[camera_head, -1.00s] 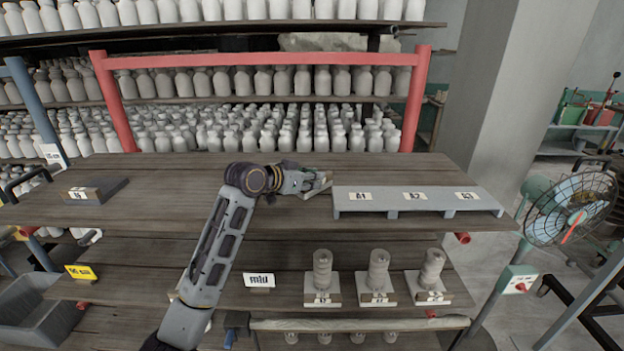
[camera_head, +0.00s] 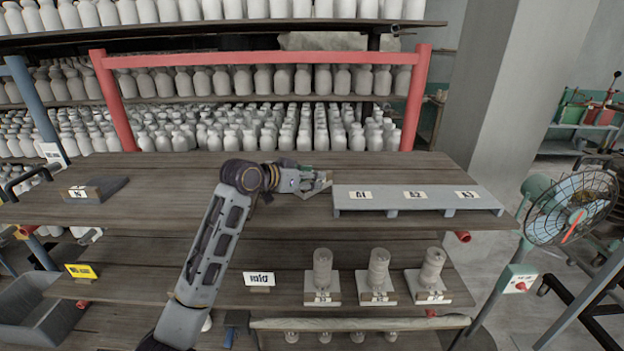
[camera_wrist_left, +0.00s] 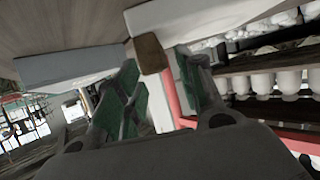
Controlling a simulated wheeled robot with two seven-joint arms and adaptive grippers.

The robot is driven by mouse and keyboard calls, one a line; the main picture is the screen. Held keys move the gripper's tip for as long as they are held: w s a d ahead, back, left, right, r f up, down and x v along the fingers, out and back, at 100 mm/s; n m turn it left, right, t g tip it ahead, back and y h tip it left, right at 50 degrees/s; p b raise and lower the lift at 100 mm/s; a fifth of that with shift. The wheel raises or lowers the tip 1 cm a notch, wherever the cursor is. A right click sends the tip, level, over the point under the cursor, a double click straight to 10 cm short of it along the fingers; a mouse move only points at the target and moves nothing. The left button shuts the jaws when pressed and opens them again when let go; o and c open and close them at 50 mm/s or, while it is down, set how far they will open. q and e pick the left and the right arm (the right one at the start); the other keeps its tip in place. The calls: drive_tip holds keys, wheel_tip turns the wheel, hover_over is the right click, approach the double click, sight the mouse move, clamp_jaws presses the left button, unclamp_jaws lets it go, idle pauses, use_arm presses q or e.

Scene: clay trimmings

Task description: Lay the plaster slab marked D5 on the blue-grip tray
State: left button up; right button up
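My left gripper (camera_head: 322,182) is above the top board, beside the left end of the grey raised stand (camera_head: 390,204). In the left wrist view its green-padded fingers (camera_wrist_left: 158,82) are apart. A small brown block shape (camera_wrist_left: 150,54) shows between the fingertips; I cannot tell if it is held or behind them. Three pale slabs (camera_head: 336,282) bearing round stacks stand on the lower shelf; their labels are too small to read. I cannot pick out D5. A blue grip-like piece (camera_head: 230,338) shows low down; its tray is not clear. My right gripper is out of view.
A dark slab with a label (camera_head: 108,187) lies at the left of the top board. A red frame (camera_head: 260,61) and shelves of white bottles stand behind. A sign (camera_head: 259,279) stands on the lower shelf. A fan (camera_head: 572,210) is at the right.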

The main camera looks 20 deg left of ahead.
use_arm(q)
drive_tip(key=b+v, duration=0.2)
drive_tip(key=v, duration=0.8)
drive_tip(key=shift+s+a+b, duration=0.15)
drive_tip(key=shift+b, duration=0.2)
drive_tip(key=shift+s+a+r, duration=0.1)
drive_tip(key=shift+s, duration=0.2)
drive_tip(key=shift+o, duration=0.5)
drive_tip(key=shift+r, duration=0.15)
